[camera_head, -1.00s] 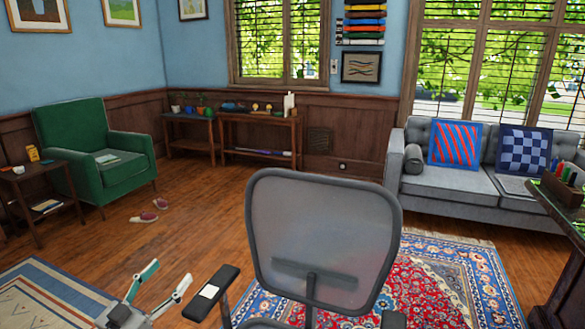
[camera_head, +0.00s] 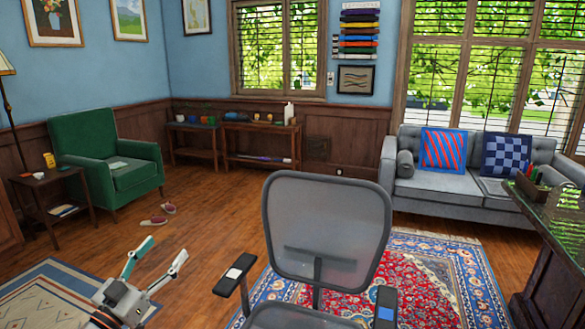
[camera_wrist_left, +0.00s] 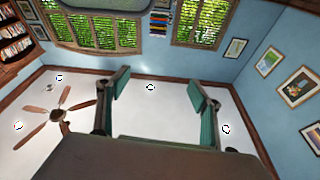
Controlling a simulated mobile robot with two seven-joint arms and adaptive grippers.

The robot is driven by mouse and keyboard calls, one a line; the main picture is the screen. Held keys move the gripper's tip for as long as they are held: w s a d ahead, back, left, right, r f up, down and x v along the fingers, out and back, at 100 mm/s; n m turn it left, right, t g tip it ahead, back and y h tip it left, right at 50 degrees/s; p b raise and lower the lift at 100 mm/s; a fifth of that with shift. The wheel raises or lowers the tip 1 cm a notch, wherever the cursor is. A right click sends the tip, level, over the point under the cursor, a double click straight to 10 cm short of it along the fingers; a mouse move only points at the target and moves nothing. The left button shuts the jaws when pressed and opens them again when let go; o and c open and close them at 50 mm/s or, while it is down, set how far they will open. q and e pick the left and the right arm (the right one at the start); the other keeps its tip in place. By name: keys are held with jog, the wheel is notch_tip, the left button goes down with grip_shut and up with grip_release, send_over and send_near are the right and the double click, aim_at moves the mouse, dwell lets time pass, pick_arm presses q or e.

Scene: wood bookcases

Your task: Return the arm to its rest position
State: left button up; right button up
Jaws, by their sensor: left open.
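My left gripper (camera_head: 156,263) shows at the lower left of the head view, pointing up with its two fingers apart and nothing between them. In the left wrist view the same gripper (camera_wrist_left: 160,100) has its two green-padded fingers spread wide against the white ceiling, and it holds nothing. My right gripper is not in any view.
A mesh office chair (camera_head: 325,228) stands just right of my left gripper. A desk (camera_head: 560,230) is at the right edge. A green armchair (camera_head: 105,160), side table (camera_head: 50,195) and grey sofa (camera_head: 440,190) stand farther back.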

pick_arm(q)
jog(key=s+a+f+n+g+y, duration=0.1)
jog(key=s+f+g+y, duration=0.7)
jog(key=s+f, duration=0.9)
jog(key=s+a+f+m+g+y, duration=0.2)
jog(key=s+f+g, duration=0.15)
jog(key=s, duration=0.75)
jog(key=s+a+f+m+g+y, duration=0.15)
jog(key=s+f, duration=0.25)
jog(key=s, duration=0.7)
jog(key=w+d+f+n+t+h+b, duration=0.2)
jog(key=d+f+h+b, duration=0.3)
jog(key=d, duration=0.4)
jog(key=w+d+f+n+t+h+b, duration=0.1)
jog(key=w+d+f+t+h+b, duration=0.1)
jog(key=d+f+b, duration=0.55)
notch_tip(320, 180, up, 6)
jog(key=p, duration=1.7)
jog(key=shift+s+r+p, duration=0.2)
jog(key=shift+s+p, duration=0.15)
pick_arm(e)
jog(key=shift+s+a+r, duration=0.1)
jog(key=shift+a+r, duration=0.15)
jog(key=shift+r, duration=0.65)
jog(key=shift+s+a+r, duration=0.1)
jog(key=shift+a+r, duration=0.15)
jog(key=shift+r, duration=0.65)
